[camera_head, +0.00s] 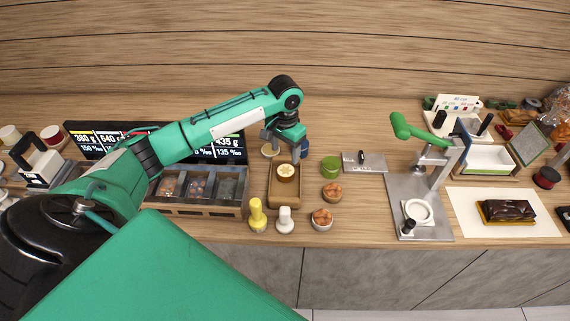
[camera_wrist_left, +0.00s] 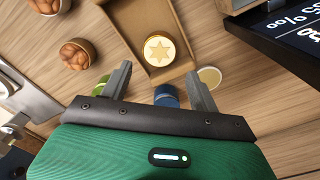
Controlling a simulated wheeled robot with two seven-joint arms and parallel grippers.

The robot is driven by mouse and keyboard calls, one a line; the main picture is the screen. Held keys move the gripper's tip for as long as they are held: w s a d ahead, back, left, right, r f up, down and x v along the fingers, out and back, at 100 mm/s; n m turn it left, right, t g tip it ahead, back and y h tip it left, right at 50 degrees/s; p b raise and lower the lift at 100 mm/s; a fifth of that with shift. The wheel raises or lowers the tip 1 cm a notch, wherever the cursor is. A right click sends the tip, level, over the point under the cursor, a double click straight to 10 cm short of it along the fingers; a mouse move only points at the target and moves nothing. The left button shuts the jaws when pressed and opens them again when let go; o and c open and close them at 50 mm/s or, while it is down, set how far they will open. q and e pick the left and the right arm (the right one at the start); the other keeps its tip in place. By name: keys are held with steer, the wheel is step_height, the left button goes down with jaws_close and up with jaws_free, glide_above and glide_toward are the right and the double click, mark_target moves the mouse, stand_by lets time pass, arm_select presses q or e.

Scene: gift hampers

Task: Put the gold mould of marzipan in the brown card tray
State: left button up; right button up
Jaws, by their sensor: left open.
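The gold mould of marzipan (camera_head: 286,172), round with a pale star-marked top, sits inside the brown card tray (camera_head: 284,200) near its far end. In the left wrist view the mould (camera_wrist_left: 159,50) lies between the walls of the tray (camera_wrist_left: 184,72), its star facing up. My left gripper (camera_head: 284,146) is just behind the mould at the tray's far end. In the left wrist view its two fingers (camera_wrist_left: 160,86) are spread apart, with the mould beyond the tips and nothing held. My right gripper is not in view.
A green tub (camera_head: 331,166) and nut-filled cups (camera_head: 332,192) stand right of the tray. A yellow bottle (camera_head: 257,215) and a white-topped item (camera_head: 285,219) stand in front. A compartmented box (camera_head: 195,207) is left. A blue item (camera_wrist_left: 167,97) shows between the fingers, partly hidden.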

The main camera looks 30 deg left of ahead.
arm_select(q)
steer(key=shift+r, duration=2)
